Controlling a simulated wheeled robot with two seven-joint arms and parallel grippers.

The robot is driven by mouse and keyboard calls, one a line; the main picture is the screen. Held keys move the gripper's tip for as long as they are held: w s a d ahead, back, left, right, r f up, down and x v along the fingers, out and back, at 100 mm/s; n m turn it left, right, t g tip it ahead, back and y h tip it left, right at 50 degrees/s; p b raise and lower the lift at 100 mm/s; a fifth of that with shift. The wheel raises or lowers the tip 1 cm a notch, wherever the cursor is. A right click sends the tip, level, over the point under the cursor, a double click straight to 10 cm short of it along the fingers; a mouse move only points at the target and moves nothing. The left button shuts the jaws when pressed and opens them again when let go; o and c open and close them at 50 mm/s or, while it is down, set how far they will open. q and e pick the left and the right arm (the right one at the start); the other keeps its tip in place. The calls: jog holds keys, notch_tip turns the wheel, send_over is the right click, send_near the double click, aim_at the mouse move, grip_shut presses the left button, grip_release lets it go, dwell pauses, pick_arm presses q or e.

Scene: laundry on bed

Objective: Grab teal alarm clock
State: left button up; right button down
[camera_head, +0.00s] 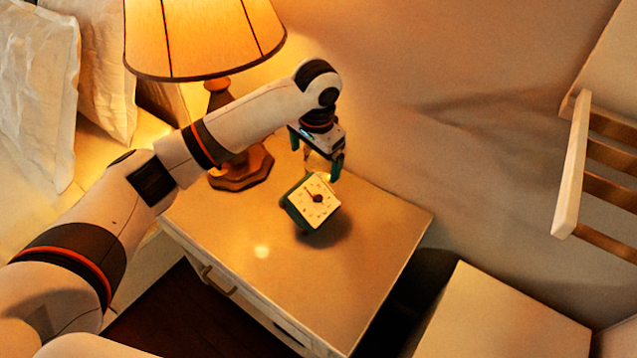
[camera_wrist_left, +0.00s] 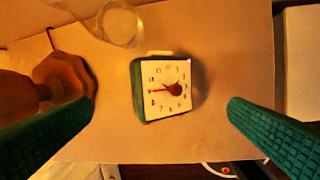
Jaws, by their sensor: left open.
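The teal alarm clock (camera_head: 314,201) has a square cream face with a red hand and a teal side. It is at the nightstand top (camera_head: 350,270), its face turned upward. In the left wrist view the clock (camera_wrist_left: 166,88) shows between the two fingers, with space on both sides. My left gripper (camera_head: 317,160) is open and empty, above and just behind the clock, pointing down. Its green fingers also show in the left wrist view (camera_wrist_left: 162,106), apart from the clock. My right gripper is in neither view.
A lit lamp (camera_head: 205,40) stands at the nightstand's back left, close to my left arm. A clear round glass-like object (camera_wrist_left: 121,22) is near the clock. The bed with pillows (camera_head: 38,95) is at left. The nightstand's front is clear.

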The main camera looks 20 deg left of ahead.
pick_arm(q)
send_over(309, 192)
jog(key=d, duration=0.1)
jog(key=f, duration=0.3)
jog(key=s+f, duration=0.1)
jog(key=f, duration=0.1)
jog(key=shift+f, duration=0.2)
jog(key=f, duration=0.4)
jog(key=shift+w+a+f, duration=0.1)
jog(key=shift+a+f, duration=0.2)
jog(key=shift+a, duration=0.05)
jog(key=shift+w+f, duration=0.15)
jog(key=shift+f, duration=0.2)
jog(key=shift+c, duration=0.4)
